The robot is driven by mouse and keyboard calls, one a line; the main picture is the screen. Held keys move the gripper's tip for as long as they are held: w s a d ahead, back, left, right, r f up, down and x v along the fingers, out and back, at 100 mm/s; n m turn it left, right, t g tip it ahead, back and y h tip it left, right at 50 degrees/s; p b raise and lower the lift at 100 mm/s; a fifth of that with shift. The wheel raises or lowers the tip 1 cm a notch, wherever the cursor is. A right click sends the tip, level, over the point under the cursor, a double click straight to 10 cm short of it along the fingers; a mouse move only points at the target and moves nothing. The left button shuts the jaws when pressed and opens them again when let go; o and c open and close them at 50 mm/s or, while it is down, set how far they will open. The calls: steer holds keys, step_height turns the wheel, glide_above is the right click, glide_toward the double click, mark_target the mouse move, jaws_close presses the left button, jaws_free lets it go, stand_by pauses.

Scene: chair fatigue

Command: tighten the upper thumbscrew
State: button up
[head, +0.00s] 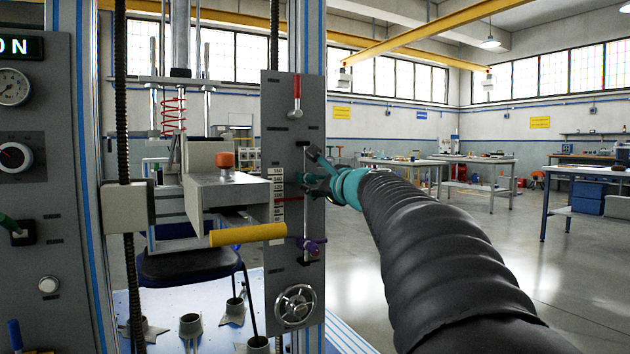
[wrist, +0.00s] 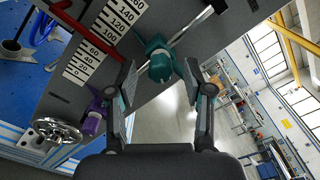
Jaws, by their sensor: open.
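The upper thumbscrew is a teal knob (wrist: 159,62) on a metal rod along the grey panel, beside the number scale. My gripper (wrist: 160,76) is open, and in the wrist view the teal knob shows between its two fingertips with a gap on each side. I cannot tell how deep the knob sits between them. In the head view my gripper (head: 312,173) is at the panel's slot, and its fingers largely hide the teal knob. The lower thumbscrew is purple (head: 312,244), further down the same slot; it also shows in the wrist view (wrist: 92,121).
The grey panel (head: 281,110) carries a red-handled lever (head: 297,97) above and a handwheel (head: 296,306) below. A yellow grip (head: 247,235) sticks out left of the slot. The floor to the right is open, with workbenches (head: 475,160) further back.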

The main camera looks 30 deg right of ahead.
steer(key=s, duration=1.1)
steer(key=shift+d, duration=0.15)
